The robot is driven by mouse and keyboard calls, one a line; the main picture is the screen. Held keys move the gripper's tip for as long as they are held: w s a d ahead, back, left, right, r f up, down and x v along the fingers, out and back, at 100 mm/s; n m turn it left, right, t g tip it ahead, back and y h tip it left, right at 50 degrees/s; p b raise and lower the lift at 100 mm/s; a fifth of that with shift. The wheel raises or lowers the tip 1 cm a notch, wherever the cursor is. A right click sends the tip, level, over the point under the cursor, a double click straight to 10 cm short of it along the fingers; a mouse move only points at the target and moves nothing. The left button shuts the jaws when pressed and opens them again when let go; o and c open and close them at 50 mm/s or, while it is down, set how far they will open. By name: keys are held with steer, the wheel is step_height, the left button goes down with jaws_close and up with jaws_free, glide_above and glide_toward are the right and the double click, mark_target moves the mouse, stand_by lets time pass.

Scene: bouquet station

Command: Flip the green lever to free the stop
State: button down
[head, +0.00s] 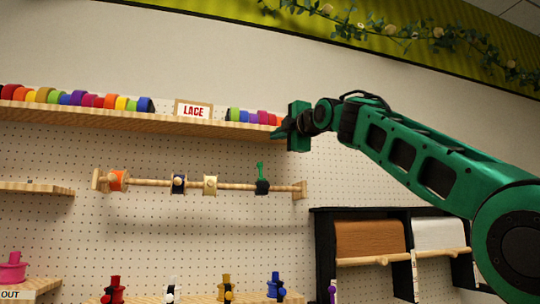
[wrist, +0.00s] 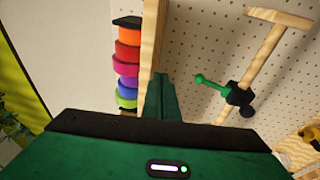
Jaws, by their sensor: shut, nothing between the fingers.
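The green lever (head: 260,171) stands upright from the black stop (head: 262,187) near the right end of a wooden rod (head: 233,186). In the wrist view the lever (wrist: 210,83) ends in a round knob and points left from the stop (wrist: 238,96). My gripper (head: 277,133) is up and to the right of the lever, near the shelf edge. It is shut and empty. Its closed fingers (wrist: 160,98) show left of the lever in the wrist view, with a gap between them.
A wooden shelf (head: 140,118) with several coloured ribbon rolls and a LACE sign (head: 193,110) runs above the rod. An orange spool (head: 119,180), a navy spool (head: 178,184) and a cream spool (head: 210,185) sit left of the stop. A black paper-roll rack (head: 325,255) stands lower right.

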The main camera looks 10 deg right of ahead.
steer(key=shift+s+d+r, duration=0.25)
steer(key=shift+s+r, duration=0.25)
steer(key=shift+s, duration=0.2)
steer(key=shift+s+d+r, duration=0.2)
steer(key=shift+s+r, duration=0.3)
steer(key=shift+s, duration=0.15)
steer(key=shift+s+d+r, duration=0.25)
steer(key=shift+s+r, duration=0.25)
steer(key=shift+s, duration=0.2)
